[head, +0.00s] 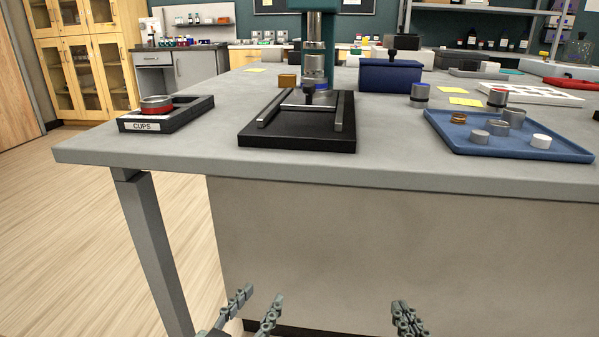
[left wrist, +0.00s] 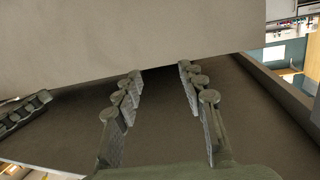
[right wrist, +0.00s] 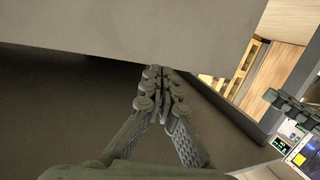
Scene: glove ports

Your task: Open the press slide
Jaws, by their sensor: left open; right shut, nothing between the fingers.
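The press stands on the grey table, with a teal column (head: 314,32) and a metal ram (head: 315,65) above a black base (head: 297,141). Two metal rails (head: 338,112) run along the base toward its front.
The table edge (head: 330,178) and front panel (head: 400,250) lie between my grippers and the press. A CUPS tray (head: 188,118) is left of it, a blue box (head: 390,76) behind right, and a blue tray (head: 465,143) with several small pieces right.

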